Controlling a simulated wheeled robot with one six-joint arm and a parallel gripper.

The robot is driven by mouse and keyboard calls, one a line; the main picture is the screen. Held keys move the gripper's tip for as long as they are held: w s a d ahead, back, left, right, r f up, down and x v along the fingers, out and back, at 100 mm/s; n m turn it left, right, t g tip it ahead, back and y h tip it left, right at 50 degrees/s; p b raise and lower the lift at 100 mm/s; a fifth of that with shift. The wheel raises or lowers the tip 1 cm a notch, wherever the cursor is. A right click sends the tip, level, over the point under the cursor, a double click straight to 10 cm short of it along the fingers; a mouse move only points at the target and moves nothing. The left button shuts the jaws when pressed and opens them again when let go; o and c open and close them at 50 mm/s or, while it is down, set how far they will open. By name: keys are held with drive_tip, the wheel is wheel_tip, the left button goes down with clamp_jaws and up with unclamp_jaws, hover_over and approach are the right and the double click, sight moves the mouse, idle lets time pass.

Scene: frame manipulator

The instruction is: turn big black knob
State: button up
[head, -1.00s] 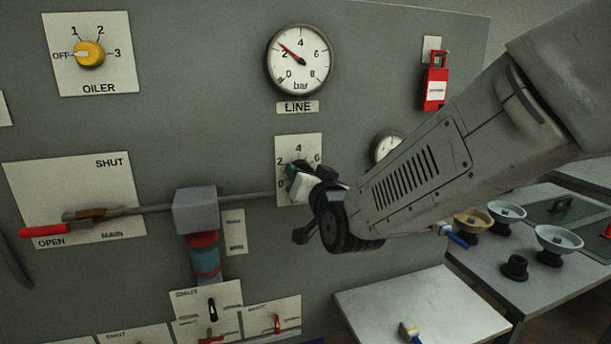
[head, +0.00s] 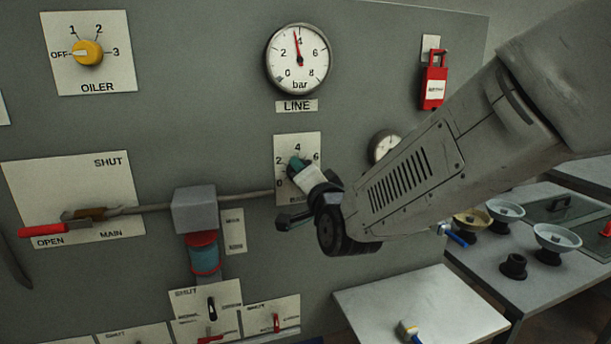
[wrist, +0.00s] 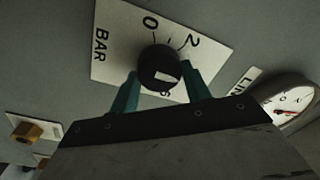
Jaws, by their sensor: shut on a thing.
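The big black knob (wrist: 158,66) sits on a pale plate (wrist: 112,45) marked BAR with a number scale. It is round and dark with a small white patch on its face. In the wrist view, the two teal fingers of my gripper (wrist: 163,85) are shut on it, one on each side. In the head view, my gripper (head: 299,168) reaches the same plate (head: 312,145) from the right and hides most of the knob. The LINE gauge (head: 297,60) above has its red needle just short of 4 bar; it shows partly in the wrist view (wrist: 292,105).
A grey box (head: 195,210) with a horizontal rod and red-tipped lever (head: 43,231) is left of the gripper. A yellow OILER knob (head: 87,52) is upper left. Small valve plates (head: 205,300) lie below. A red padlock (head: 433,85) and a small gauge (head: 385,147) are near my arm.

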idle(0.3)
drive_tip(key=o, duration=1)
drive_tip(key=shift+c, duration=0.2)
drive_tip(key=v, duration=0.7)
drive_tip(key=shift+s, duration=0.4)
drive_tip(key=shift+d, duration=0.1)
